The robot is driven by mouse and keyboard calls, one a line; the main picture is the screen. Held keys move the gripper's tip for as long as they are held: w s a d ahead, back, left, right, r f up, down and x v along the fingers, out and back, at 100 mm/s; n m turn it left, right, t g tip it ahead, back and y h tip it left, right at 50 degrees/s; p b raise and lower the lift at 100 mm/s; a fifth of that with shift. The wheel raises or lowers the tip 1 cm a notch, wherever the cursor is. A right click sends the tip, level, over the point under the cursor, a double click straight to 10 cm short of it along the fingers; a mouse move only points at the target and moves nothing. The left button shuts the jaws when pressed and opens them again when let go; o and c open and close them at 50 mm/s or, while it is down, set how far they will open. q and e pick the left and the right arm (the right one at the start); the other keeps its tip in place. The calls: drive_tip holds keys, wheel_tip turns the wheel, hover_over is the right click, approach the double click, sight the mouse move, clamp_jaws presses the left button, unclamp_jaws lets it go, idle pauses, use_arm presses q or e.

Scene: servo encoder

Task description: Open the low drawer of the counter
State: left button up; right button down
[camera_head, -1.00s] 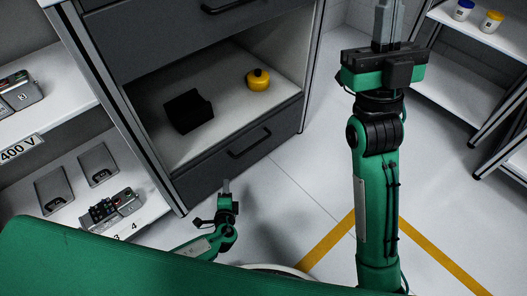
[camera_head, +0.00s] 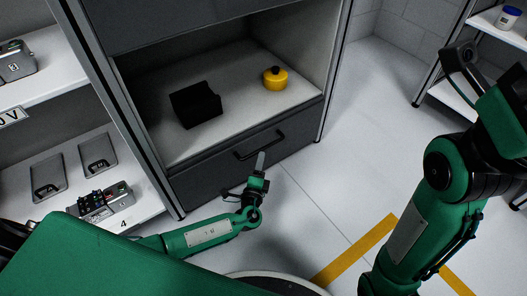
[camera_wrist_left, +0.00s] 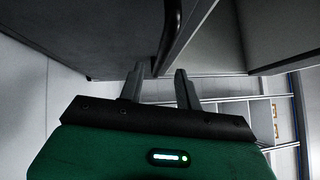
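The low drawer (camera_head: 215,175) is a dark grey front at the bottom of the counter, and it looks closed. Its black bar handle (camera_head: 260,146) runs across the upper part of the front. My left gripper (camera_head: 261,160) is just in front of and slightly below the handle in the head view. In the left wrist view its two fingers (camera_wrist_left: 160,84) stand apart with nothing between them. The dark handle (camera_wrist_left: 172,30) shows beyond the fingertips there, not between them. My right arm is at the right of the head view; its fingers are not visible.
The open shelf (camera_head: 235,100) above the drawer holds a black holder (camera_head: 196,105) and a yellow round object (camera_head: 275,78). A side rack (camera_head: 140,212) with devices stands left. The floor (camera_head: 335,170) right of the counter is clear.

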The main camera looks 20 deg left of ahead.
sight(263, 149)
use_arm(q)
drive_tip(key=w, duration=0.2)
drive_tip(key=w+b, duration=0.1)
drive_tip(key=w, duration=0.2)
drive_tip(key=shift+w+a+r, duration=0.35)
drive_tip(key=shift+w+r, duration=0.05)
clamp_jaws()
